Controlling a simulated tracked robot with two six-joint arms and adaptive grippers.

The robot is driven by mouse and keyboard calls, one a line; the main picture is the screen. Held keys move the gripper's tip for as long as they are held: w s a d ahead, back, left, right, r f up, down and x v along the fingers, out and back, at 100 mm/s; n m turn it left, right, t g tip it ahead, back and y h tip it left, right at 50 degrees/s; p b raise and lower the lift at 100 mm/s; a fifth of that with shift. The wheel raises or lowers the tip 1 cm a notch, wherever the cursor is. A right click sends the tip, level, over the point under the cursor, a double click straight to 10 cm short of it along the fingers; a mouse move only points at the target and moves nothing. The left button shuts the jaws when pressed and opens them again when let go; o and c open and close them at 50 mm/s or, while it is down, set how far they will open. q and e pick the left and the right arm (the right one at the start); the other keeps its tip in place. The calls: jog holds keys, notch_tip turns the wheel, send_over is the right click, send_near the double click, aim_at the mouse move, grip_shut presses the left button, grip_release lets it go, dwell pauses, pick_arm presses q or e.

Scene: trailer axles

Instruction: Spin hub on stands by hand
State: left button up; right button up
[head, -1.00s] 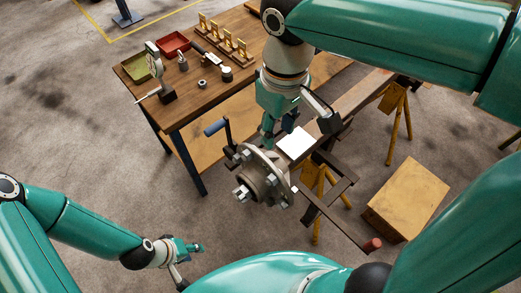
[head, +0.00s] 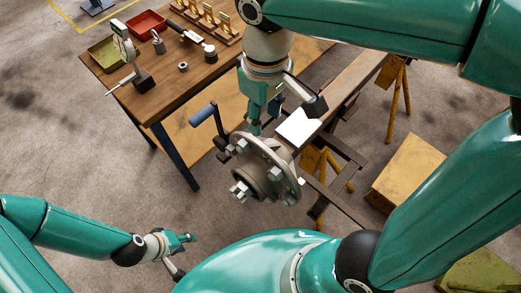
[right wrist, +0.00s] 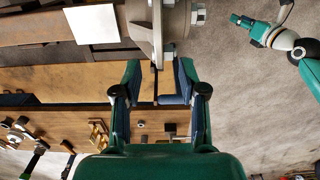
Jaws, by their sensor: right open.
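The grey metal hub (head: 262,172), a round flange with several studs, sits at the near end of the axle beam (head: 345,95). The beam rests on yellow stands (head: 312,163). My right gripper (head: 256,125) is open and points down at the upper rim of the hub. In the right wrist view the hub flange (right wrist: 158,30) comes down towards the gap between the right fingertips (right wrist: 160,75); I cannot tell whether they touch it. My left gripper (head: 184,256) is low at the left, apart from the hub, with its fingers spread and empty.
A wooden workbench (head: 150,100) behind holds a red tray (head: 147,22), a green tray (head: 104,52), a gauge on a stand (head: 124,45) and small parts. A blue-handled crank (head: 203,114) sticks out beside the hub. A wooden box (head: 410,172) stands at right. Floor at left is clear.

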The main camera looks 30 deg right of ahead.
aim_at(265, 148)
notch_tip(265, 148, down, 14)
jog(key=shift+d+b, duration=0.15)
jog(key=shift+b, duration=0.4)
